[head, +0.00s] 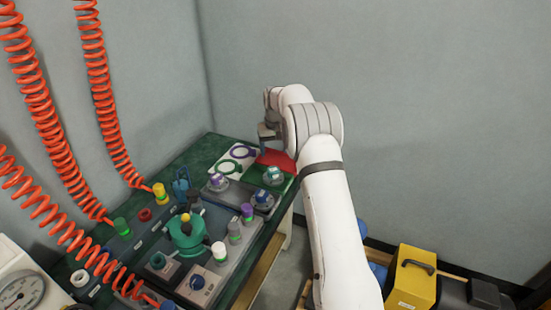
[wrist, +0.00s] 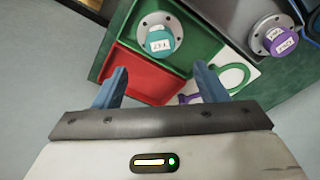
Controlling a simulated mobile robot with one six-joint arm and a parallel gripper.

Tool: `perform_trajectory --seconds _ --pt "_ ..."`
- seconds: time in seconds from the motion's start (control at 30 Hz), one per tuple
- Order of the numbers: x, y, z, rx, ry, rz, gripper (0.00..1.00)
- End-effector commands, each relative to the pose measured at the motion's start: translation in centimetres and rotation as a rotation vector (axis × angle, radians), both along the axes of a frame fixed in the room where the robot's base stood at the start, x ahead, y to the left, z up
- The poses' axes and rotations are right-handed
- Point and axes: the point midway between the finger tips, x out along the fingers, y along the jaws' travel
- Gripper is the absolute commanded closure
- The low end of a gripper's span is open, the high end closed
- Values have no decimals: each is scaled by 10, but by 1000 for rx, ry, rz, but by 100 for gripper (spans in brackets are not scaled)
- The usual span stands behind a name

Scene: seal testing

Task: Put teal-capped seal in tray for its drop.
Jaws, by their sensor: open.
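The teal-capped seal (head: 273,176), a round grey flanged piece with a white label, stands on the green part of the tray (head: 253,180). It also shows in the wrist view (wrist: 160,42), above and between my fingertips, clear of them. The tray's red part (head: 276,159) lies beside the green part; the red part (wrist: 140,88) shows between my fingers in the wrist view. My gripper (wrist: 163,78) is open, with nothing between its blue fingers. In the head view my arm partly covers the gripper and the red part.
A purple-capped seal (head: 217,182) and a blue-capped seal (head: 263,198) stand nearby. A white panel (head: 228,168) holds a green ring and a purple ring. A teal fixture (head: 187,235) and several capped fittings crowd the front bench. Orange coiled hoses (head: 100,95) hang at left.

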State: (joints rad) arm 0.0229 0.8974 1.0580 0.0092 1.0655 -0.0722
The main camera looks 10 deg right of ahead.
Motion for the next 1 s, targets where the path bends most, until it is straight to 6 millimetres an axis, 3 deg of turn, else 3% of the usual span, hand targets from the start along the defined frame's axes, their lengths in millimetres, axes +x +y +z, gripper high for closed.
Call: perform_trajectory --seconds 0.17,0.37,0.5,0.7,0.87,1.0 --pt "-14 1 26 -1 -5 -2 34" --pt "-76 5 85 0 -16 -10 34" --pt "-134 7 119 0 -22 -16 34" --pt "-227 11 150 0 -33 -26 34" --pt "-307 13 158 0 -42 -33 34" --pt "-376 15 152 1 -49 -38 34"
